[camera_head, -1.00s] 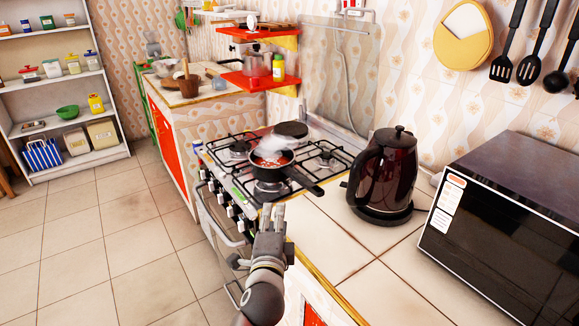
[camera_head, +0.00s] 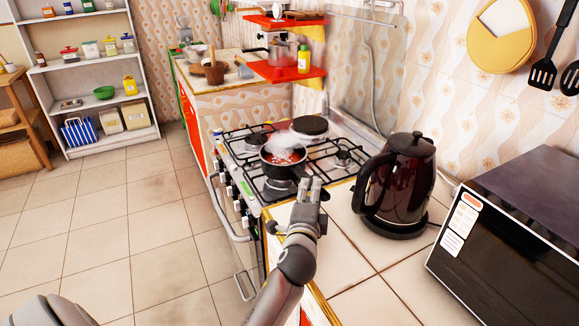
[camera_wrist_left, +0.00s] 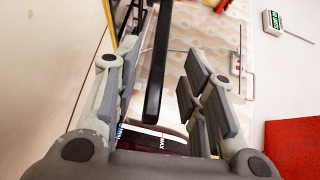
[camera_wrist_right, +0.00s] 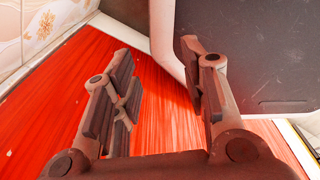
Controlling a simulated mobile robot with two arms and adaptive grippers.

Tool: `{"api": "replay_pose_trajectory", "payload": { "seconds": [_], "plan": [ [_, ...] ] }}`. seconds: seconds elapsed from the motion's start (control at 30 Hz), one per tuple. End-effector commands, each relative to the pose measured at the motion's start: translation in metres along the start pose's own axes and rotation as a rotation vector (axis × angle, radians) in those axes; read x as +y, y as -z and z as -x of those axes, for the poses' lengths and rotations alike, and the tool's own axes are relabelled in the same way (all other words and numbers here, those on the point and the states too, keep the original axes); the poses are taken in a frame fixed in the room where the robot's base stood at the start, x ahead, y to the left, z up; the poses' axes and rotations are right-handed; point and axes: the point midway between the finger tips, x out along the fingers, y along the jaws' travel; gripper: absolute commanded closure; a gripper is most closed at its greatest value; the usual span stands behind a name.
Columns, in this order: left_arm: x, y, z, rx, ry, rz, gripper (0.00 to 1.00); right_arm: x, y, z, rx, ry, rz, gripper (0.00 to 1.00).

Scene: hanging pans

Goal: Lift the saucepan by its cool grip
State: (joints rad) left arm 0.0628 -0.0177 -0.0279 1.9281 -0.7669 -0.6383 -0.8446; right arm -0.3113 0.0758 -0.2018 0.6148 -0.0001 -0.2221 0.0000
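The saucepan (camera_head: 284,160) is a small black pan with reddish food and white steam, on a front burner of the stove. My left gripper (camera_head: 311,186) is just in front of it at the handle side. It hides most of the handle in the head view. In the left wrist view the handle (camera_wrist_left: 157,65) appears as a black bar with a rounded end, running between the fingers of my open left gripper (camera_wrist_left: 160,85). Gaps show on both sides. My right gripper (camera_wrist_right: 160,95) is open and empty before a red panel; the head view does not show it.
A dark red kettle (camera_head: 398,185) stands close to the right of my left gripper. A black microwave (camera_head: 515,240) is farther right. The stove (camera_head: 250,170) has black grates. Tiled counter (camera_head: 370,285) lies bare in front of the kettle; open floor is on the left.

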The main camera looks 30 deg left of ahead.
Motion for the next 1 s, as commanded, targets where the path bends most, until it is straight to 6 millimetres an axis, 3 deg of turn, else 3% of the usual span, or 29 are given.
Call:
{"api": "replay_pose_trajectory", "payload": {
  "seconds": [0.4, 0.73, 1.0],
  "plan": [
    [0.002, 0.000, -0.046, -0.001, 0.001, -0.002, 0.62, 0.001, 0.015, 0.005, 0.022, -0.001, -0.001, 0.60],
    [0.003, 0.000, -0.051, 0.000, 0.000, -0.001, 0.62, 0.008, 0.014, 0.005, 0.020, -0.009, 0.000, 0.60],
    [0.003, 0.000, -0.051, 0.000, 0.000, -0.001, 0.95, 0.009, 0.013, 0.005, 0.019, -0.010, 0.000, 0.60]
  ]
}}
